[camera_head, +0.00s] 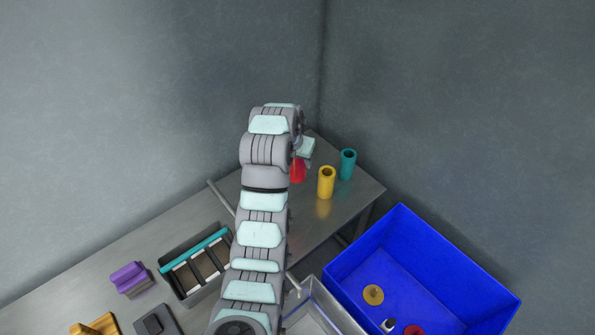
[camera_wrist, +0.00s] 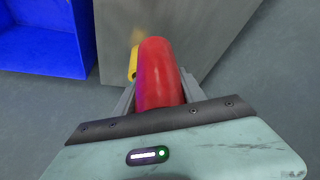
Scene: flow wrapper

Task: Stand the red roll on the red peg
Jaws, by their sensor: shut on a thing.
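The red roll (camera_head: 298,170) is a red cylinder at the far right part of the metal table, partly hidden by my arm in the head view. In the wrist view the red roll (camera_wrist: 157,75) lies between the two grey fingers. My gripper (camera_wrist: 158,92) is shut on it. In the head view my gripper (camera_head: 305,150) is mostly hidden behind my wrist, above the roll. The red peg is not visible in either view. I cannot tell whether the roll's lower end touches anything.
A yellow roll (camera_head: 327,182) and a teal roll (camera_head: 347,164) stand upright just right of the red roll. A blue bin (camera_head: 440,250) stands right of the table. A dark tray with a teal bar (camera_head: 195,250) and a purple block (camera_head: 130,278) are at left.

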